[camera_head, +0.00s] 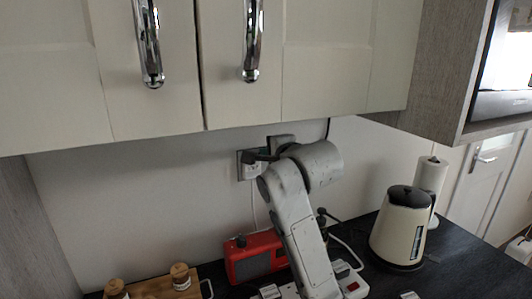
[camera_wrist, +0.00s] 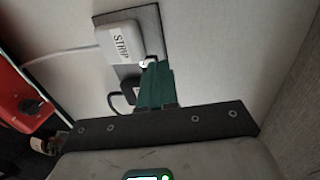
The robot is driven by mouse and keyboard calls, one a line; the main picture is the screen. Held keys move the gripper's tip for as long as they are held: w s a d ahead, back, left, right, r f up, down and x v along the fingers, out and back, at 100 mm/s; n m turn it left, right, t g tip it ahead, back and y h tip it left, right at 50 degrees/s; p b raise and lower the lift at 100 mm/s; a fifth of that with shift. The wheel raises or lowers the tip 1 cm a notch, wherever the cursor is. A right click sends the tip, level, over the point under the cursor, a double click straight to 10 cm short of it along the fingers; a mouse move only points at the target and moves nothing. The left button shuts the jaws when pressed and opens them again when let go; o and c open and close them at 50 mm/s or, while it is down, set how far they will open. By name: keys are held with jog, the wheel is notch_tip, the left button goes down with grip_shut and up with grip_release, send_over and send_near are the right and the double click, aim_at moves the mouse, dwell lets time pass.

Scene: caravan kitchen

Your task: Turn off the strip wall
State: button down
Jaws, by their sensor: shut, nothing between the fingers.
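A wall socket plate (camera_wrist: 151,20) shows in the wrist view with a white plug labelled "STRIP" (camera_wrist: 120,42) in it. A dark plug (camera_wrist: 122,101) sits at the same plate, partly hidden. In the head view the socket plate (camera_head: 240,158) is on the wall under the cupboards, partly hidden by my arm. My gripper (camera_wrist: 152,64) has green fingers, shut and empty. Their tips are at the plate's edge beside the STRIP plug, close to a small white switch-like part (camera_wrist: 147,62). I cannot tell whether they touch it, or its position.
A red radio (camera_head: 255,257) stands on the dark counter below the socket. A cream kettle (camera_head: 400,228) and a paper towel roll (camera_head: 431,180) are to the right. A white power strip (camera_head: 352,287) lies in front. Cupboards (camera_head: 330,60) hang low above my arm.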

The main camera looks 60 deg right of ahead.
jog(key=v, duration=0.9)
dwell(0.5)
